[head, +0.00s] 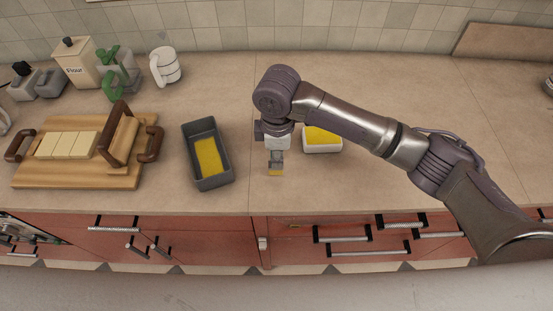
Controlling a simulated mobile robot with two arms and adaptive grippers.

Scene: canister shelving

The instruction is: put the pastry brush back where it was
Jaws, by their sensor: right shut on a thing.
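My right gripper (276,160) points down over the counter, between a grey loaf tin and a small white dish. It is shut on the pastry brush (275,172). Only a small yellow end of the brush shows below the fingertips; the rest is hidden by the gripper. I cannot tell whether this end touches the counter. The grey loaf tin (188,140), with a yellow layer inside, is left of the gripper. The white dish (322,149), with yellow contents, is close on its right, partly behind my arm. My left gripper is not in view.
A wooden board (75,181) with dark handles and pale slabs lies at the left. A flour box (77,65), grey containers, a green plant (118,75) and a white mug (166,68) stand behind. The counter's front edge is close to the gripper. The back middle is clear.

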